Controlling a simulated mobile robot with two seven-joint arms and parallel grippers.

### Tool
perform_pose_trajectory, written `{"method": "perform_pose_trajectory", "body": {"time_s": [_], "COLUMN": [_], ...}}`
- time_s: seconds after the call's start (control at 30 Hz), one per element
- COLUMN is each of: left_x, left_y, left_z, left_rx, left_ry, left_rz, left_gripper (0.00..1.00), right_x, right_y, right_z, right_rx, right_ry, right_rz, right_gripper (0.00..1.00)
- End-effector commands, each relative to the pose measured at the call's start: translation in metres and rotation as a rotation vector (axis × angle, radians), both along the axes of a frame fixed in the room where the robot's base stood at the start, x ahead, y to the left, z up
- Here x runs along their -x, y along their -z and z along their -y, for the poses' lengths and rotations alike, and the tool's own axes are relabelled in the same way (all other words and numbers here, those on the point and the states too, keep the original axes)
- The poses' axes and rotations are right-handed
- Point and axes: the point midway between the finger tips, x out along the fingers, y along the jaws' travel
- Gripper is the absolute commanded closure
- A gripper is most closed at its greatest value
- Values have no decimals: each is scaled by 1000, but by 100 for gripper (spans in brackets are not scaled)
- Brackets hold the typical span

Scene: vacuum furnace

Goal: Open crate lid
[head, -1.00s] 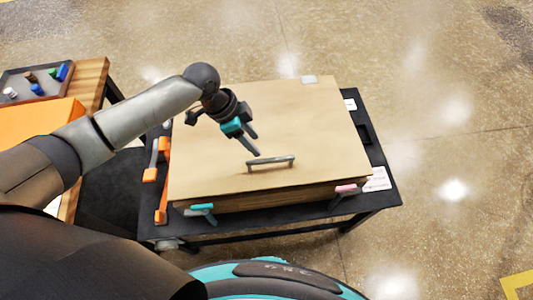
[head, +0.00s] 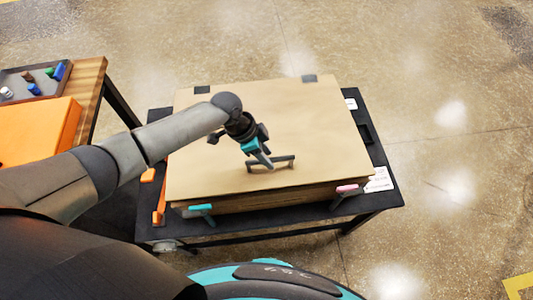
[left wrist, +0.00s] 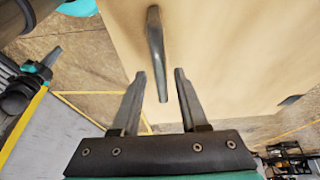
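The wooden crate (head: 275,204) stands on a black table. Its flat tan lid (head: 230,140) is down on the crate. A grey bar handle (head: 285,159) stands on the lid near the front edge. My left gripper (head: 266,163) is over the handle with fingers pointing down. In the left wrist view my left gripper (left wrist: 160,75) is open, and the handle (left wrist: 156,45) shows between its fingers; no contact is visible. A teal latch (head: 201,207) and a pink latch (head: 346,188) are at the crate's front. Part of my right gripper (left wrist: 42,72) appears at the left wrist view's left edge.
The black table (head: 375,185) carries a white label (head: 380,180) at right and orange parts (head: 159,205) at left. A wooden table (head: 88,90) at left holds an orange box (head: 40,132) and a tray (head: 15,78) of small items. Floor at right is clear.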

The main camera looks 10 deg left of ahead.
Motion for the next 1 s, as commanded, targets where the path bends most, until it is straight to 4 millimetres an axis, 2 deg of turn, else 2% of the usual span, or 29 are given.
{"method": "perform_pose_trajectory", "body": {"time_s": [0.03, 0.37, 1.0], "left_x": [0, 0, 1], "left_y": [0, 0, 0], "left_z": [0, 0, 0], "left_rx": [0, 0, 0], "left_ry": [0, 0, 0], "left_rz": [0, 0, -2], "left_gripper": [64, 100, 100], "right_x": [0, 1, 3], "right_y": [0, 0, 0], "right_z": [0, 0, -1], "right_rx": [0, 0, -1], "right_ry": [0, 0, 0], "right_rz": [-1, -2, -5], "right_gripper": [100, 100, 100]}}
